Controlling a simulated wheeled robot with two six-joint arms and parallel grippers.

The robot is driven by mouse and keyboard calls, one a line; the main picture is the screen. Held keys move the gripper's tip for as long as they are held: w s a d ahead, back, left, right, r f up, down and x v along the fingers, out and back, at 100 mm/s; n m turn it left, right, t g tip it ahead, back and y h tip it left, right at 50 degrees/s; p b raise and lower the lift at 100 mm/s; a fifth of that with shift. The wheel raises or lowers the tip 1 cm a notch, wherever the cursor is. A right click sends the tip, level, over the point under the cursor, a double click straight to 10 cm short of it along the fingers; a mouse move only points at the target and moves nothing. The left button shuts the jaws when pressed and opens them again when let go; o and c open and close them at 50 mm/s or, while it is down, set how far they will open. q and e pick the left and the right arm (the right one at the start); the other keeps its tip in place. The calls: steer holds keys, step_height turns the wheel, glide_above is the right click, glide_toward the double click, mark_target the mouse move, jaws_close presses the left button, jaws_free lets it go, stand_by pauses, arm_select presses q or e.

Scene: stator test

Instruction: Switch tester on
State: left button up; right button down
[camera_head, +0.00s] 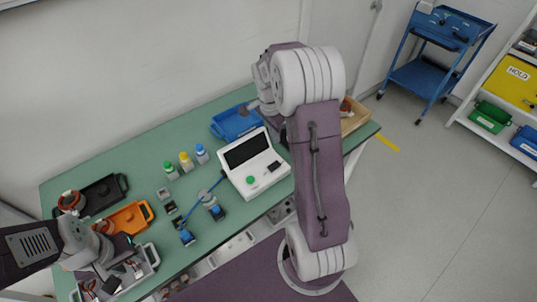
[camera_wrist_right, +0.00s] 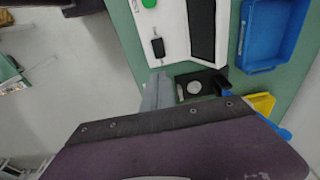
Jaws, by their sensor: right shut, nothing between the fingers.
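The tester (camera_head: 240,182) is a white box with a dark screen, a green round button (camera_head: 250,180) and a small black switch (camera_head: 273,166), on the green table. In the right wrist view the tester (camera_wrist_right: 174,20) is at the top, with the black switch (camera_wrist_right: 157,47) near its edge. My right gripper (camera_wrist_right: 156,88) shows there as a grey finger shape, shut and empty, just below the switch; contact cannot be told. In the head view my right arm hides it. My left gripper (camera_head: 100,262) is at the lower left, over the grey tray; its jaws are unclear.
A blue tray (camera_head: 236,122) lies behind the tester. Green, yellow and blue-capped bottles (camera_head: 186,161) stand left of it. A black tray (camera_head: 103,195) and an orange tray (camera_head: 131,217) are at the left. A black fixture (camera_wrist_right: 205,84) sits beside the tester.

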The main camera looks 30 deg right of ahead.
steer(key=p, duration=0.2)
glide_toward(278, 163)
steer(key=f, duration=0.6)
steer(key=shift+w+d+f, duration=0.15)
steer(key=shift+d, duration=0.25)
steer(key=shift+f, duration=0.25)
arm_select(q)
steer(key=shift+r, duration=0.65)
steer(key=shift+b, duration=0.3)
